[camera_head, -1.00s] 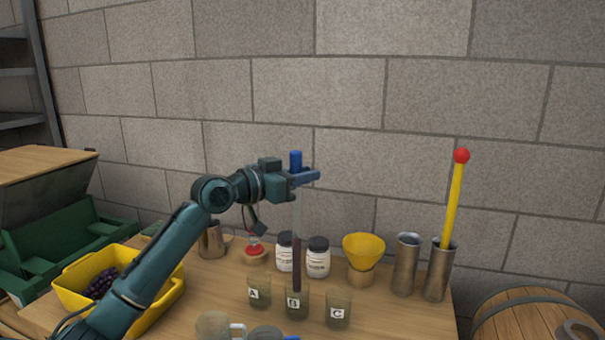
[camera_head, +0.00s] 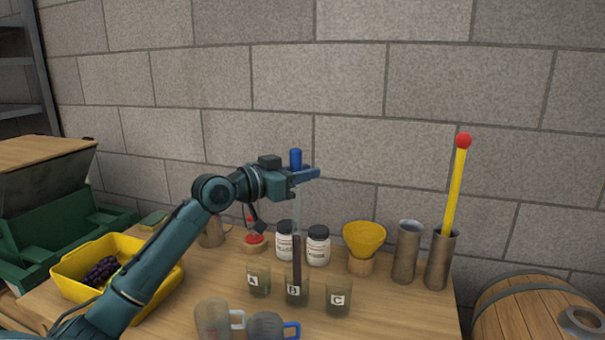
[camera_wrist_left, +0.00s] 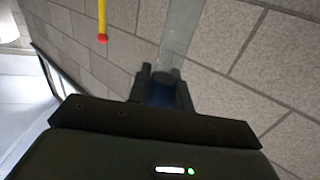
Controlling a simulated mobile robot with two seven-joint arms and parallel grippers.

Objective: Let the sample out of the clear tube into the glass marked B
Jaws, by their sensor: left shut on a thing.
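My left gripper (camera_head: 297,174) is shut on the blue top of the clear tube (camera_head: 297,215). The tube hangs upright, with dark liquid in its lower part. Its lower end is at the glass marked B (camera_head: 297,293), seemingly inside it; the exact tip is hard to make out. In the left wrist view the tube (camera_wrist_left: 182,35) runs away from the jaws (camera_wrist_left: 162,90). Glass A (camera_head: 259,279) stands to the left of B and glass C (camera_head: 338,298) to the right. My right gripper is not in view.
Two mugs (camera_head: 213,318) (camera_head: 266,327) stand at the front. White jars (camera_head: 318,248), a yellow funnel (camera_head: 364,238) and metal cylinders (camera_head: 406,255) stand behind. A yellow rod (camera_head: 455,190) rises from one cylinder. A yellow bin (camera_head: 75,287) with grapes is at left.

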